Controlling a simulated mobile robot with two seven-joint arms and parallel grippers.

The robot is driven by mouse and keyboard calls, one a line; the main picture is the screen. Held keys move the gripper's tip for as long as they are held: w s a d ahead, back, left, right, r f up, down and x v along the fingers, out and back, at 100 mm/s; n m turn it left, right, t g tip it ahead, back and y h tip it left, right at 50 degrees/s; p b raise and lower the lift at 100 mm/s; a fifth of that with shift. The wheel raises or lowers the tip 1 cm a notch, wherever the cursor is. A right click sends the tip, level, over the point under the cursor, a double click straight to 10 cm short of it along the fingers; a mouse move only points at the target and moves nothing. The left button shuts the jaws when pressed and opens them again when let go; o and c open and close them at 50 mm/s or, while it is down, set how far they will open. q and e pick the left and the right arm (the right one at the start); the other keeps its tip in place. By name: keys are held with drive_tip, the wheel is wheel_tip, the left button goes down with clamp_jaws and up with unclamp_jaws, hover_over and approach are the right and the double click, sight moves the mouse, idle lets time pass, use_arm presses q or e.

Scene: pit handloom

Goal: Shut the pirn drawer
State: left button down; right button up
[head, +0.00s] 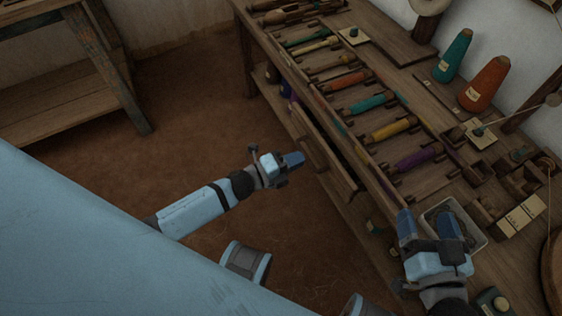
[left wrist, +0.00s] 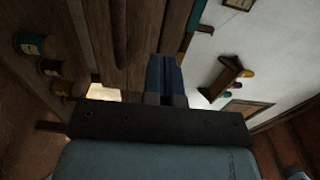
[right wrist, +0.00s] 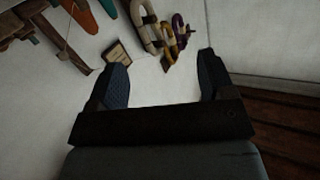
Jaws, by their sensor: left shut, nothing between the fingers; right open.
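The pirn drawer (head: 334,172) is a dark wooden drawer in the front of the long bench. It stands partly out, with a dark gap between its front and the bench. A handle shows on its front. My left gripper (head: 297,160) is shut and empty, its tips just left of the drawer front in the head view; I cannot tell whether they touch. Its blue fingers show together in the left wrist view (left wrist: 165,75). My right gripper (head: 428,225) is open and empty at the near part of the bench. Its spread fingers show in the right wrist view (right wrist: 163,82).
Several coloured pirns, such as a purple one (head: 418,159), lie in a row on the bench top. A pale tray (head: 480,240) sits beside my right gripper. Teal (head: 453,57) and orange cones (head: 484,85) stand at the back. The floor (head: 190,125) left of the bench is clear.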

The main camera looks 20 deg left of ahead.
sight(324, 148)
use_arm(q)
drive_tip(key=x, duration=0.4)
drive_tip(key=shift+w+d+b, duration=0.25)
drive_tip(key=shift+w+b, duration=0.05)
drive_tip(key=shift+b, duration=0.1)
drive_tip(key=shift+w+d, duration=0.35)
drive_tip(key=shift+w, duration=0.15)
drive_tip(key=shift+d, duration=0.1)
use_arm(e)
drive_tip(key=shift+a+r+t+y, duration=0.25)
drive_tip(key=shift+r+t, duration=0.05)
drive_tip(key=shift+r, duration=0.3)
drive_tip(key=shift+a+r+t+y, duration=0.2)
drive_tip(key=shift+r+t+y, duration=0.1)
drive_tip(key=shift+r, duration=0.3)
use_arm(q)
drive_tip(key=shift+w, duration=0.1)
use_arm(e)
drive_tip(key=shift+w+r, duration=0.15)
